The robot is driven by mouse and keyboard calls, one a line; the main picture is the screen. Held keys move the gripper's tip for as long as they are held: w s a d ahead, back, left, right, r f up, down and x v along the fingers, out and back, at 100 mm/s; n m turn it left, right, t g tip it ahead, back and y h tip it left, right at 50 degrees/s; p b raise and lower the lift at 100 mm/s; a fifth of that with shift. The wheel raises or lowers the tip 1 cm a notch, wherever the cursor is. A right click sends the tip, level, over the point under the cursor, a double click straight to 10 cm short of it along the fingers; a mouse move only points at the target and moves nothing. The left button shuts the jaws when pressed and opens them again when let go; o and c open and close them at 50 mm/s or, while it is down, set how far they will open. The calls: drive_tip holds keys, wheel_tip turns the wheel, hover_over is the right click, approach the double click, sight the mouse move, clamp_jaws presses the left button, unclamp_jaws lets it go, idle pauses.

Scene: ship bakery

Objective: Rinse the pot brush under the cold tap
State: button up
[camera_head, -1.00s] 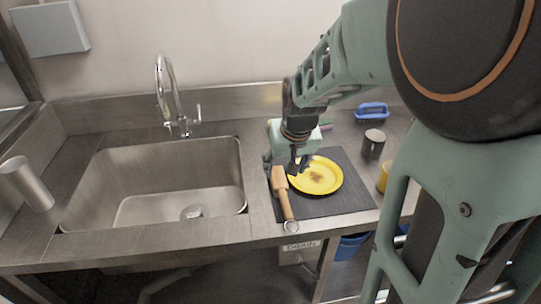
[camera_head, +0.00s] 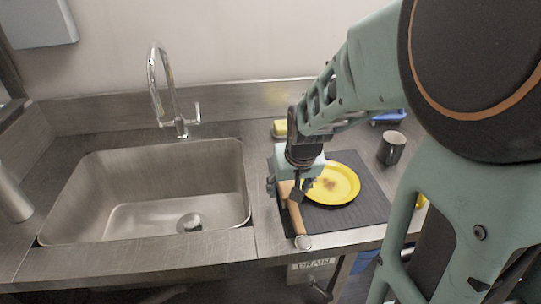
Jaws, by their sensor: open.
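The pot brush (camera_head: 296,218) has a wooden handle with a metal ring at its near end. It lies along the left part of the dark mat, left of the yellow plate. My gripper (camera_head: 294,192) is open and low over the brush's far end, partly hiding it. I cannot tell whether the fingers touch it. The tap (camera_head: 160,85) is a chrome gooseneck with a side lever (camera_head: 197,112), behind the sink basin (camera_head: 130,220). No water stream shows. The basin looks empty, with a round drain (camera_head: 189,223).
A yellow plate (camera_head: 347,197) with a brown stain lies on the dark mat (camera_head: 345,222). A dark mug (camera_head: 391,148), a blue-handled item (camera_head: 388,117) and a yellow sponge-like block (camera_head: 279,129) stand behind. A metal cylinder (camera_head: 12,200) is at far left. My arm hides the right side.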

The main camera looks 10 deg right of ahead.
drive_tip(key=shift+s, duration=0.1)
drive_tip(key=shift+c, duration=1)
drive_tip(key=c, duration=1.2)
drive_tip(key=shift+r, duration=0.1)
drive_tip(key=shift+c, duration=0.2)
